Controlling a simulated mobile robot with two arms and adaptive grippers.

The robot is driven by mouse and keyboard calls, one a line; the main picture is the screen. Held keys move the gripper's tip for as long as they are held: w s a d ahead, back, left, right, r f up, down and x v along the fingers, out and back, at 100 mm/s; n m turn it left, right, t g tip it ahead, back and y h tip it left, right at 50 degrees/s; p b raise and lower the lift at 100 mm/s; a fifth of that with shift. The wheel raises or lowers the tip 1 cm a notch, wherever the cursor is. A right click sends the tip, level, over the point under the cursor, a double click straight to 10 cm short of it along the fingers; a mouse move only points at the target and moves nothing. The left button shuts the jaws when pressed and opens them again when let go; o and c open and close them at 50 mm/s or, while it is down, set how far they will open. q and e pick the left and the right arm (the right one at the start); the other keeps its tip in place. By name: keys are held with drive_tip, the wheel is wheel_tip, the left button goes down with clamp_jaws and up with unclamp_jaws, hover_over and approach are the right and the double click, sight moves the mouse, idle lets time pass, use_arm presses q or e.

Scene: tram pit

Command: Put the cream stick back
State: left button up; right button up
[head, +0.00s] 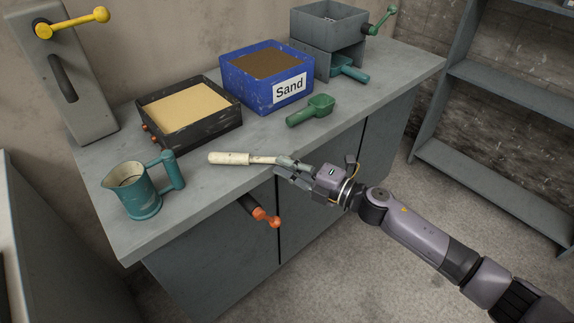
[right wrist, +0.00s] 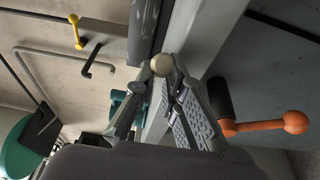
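The cream stick (head: 230,158) shows in the head view near the front edge of the grey worktop, with its thick, pale end pointing left and its thinner part running right into my right gripper (head: 287,167). The fingers close around this thinner part, and some of it is hidden by them. In the right wrist view the stick's round cream end (right wrist: 162,64) shows just beyond the converging fingertips (right wrist: 165,88). Whether the stick touches the worktop is unclear. My left gripper is not in view.
The worktop (head: 200,190) carries a teal jug (head: 140,200), a black tray (head: 200,134) of pale powder, a blue Sand box (head: 262,92), a green scoop (head: 310,111) and a grey hopper box (head: 330,25). An orange-ended lever (head: 262,213) sticks out of the bench front, below the gripper.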

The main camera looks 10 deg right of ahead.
drive_tip(key=o, duration=0.4)
drive_tip(key=b+v, duration=0.2)
drive_tip(key=v, duration=1)
drive_tip(key=shift+r, duration=0.15)
